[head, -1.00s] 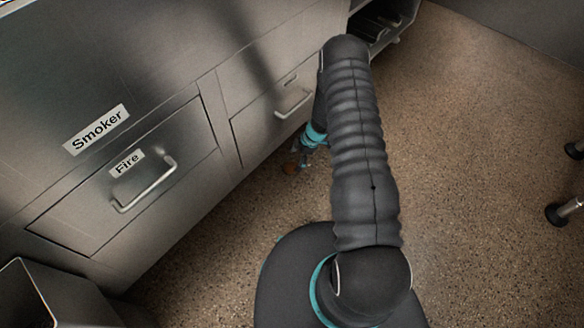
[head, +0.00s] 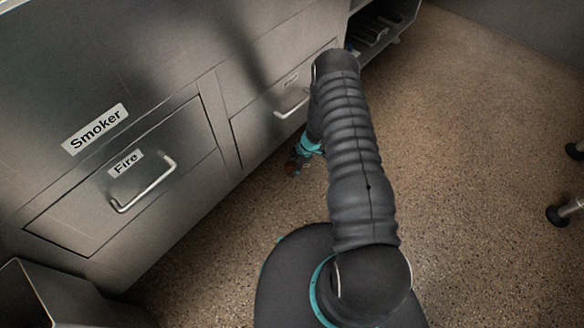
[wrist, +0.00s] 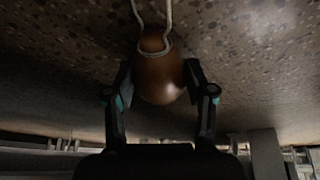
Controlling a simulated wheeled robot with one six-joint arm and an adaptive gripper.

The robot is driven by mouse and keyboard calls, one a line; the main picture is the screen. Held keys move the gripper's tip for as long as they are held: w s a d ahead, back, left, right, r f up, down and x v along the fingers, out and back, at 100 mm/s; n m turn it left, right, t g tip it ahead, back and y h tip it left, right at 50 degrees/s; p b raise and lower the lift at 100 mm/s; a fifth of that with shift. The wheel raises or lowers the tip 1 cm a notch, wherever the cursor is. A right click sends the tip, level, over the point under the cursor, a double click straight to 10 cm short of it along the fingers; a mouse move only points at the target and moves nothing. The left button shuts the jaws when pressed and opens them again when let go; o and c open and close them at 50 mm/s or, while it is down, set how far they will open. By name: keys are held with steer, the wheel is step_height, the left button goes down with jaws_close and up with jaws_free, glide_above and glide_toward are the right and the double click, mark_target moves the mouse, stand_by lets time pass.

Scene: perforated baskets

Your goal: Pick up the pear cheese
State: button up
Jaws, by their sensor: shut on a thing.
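The pear cheese (wrist: 160,80) is a brown, rounded, pear-shaped piece with a pale cord looped around its narrow neck. In the wrist view it sits between the two fingers of my gripper (wrist: 160,88), which is shut on it. In the head view my gripper (head: 293,165) shows small, low beside the cabinet front, left of my arm. Only a small reddish-brown bit of the cheese (head: 290,168) shows there. The speckled floor lies behind the cheese in the wrist view.
A steel cabinet labelled Smoker (head: 95,128) fills the left, with a Fire drawer (head: 60,205) and its bar handle (head: 145,187). A second handled drawer (head: 262,120) is close to my gripper. An open shelf (head: 385,30) is at the back. Speckled floor (head: 470,150) is clear at right, before metal legs (head: 558,214).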

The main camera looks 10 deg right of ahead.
steer(key=shift+r, duration=0.45)
steer(key=r, duration=0.3)
steer(key=shift+s+d+r+p, duration=0.15)
steer(key=shift+d+r+p, duration=0.15)
steer(key=shift+r, duration=0.1)
steer(key=s+d+r, duration=0.6)
steer(key=s+d, duration=0.1)
steer(key=d, duration=0.1)
steer(key=shift+d+r+p, duration=0.15)
steer(key=shift+d+p, duration=0.2)
steer(key=shift+p, duration=0.1)
